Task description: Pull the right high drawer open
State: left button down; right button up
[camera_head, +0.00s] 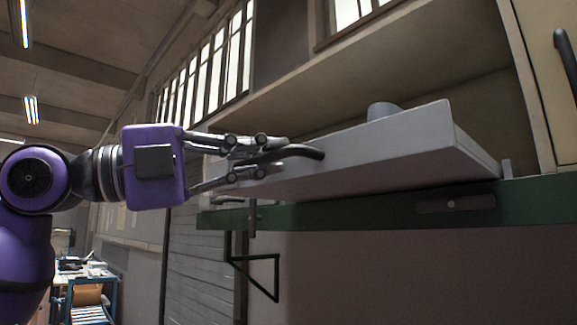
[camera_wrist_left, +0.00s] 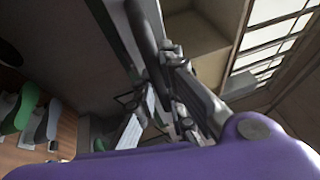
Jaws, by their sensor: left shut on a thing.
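The drawer (camera_head: 400,145) has a pale grey front and sits above a green frame in the head view. It stands out from the cabinet, and its right side shows. A curved black handle (camera_head: 305,152) is on its front. My left gripper (camera_head: 275,157), on a purple wrist, is shut on this handle from the left. In the left wrist view the dark handle (camera_wrist_left: 143,35) runs beside the fingers of my left gripper (camera_wrist_left: 180,95). The fingers hide part of the handle. My right gripper is in neither view.
A grey round object (camera_head: 383,110) shows above the drawer's rim. A beige panel with a black handle (camera_head: 566,62) is at the right. The green frame (camera_head: 350,212) runs below the drawer. A blue cart (camera_head: 88,295) stands far off at lower left.

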pick_arm(q)
jog(key=shift+s+a+f, duration=0.15)
jog(key=shift+s+a, duration=0.35)
jog(key=shift+a, duration=0.2)
jog(key=c, duration=1.8)
grip_release()
jog(key=v, duration=1.2)
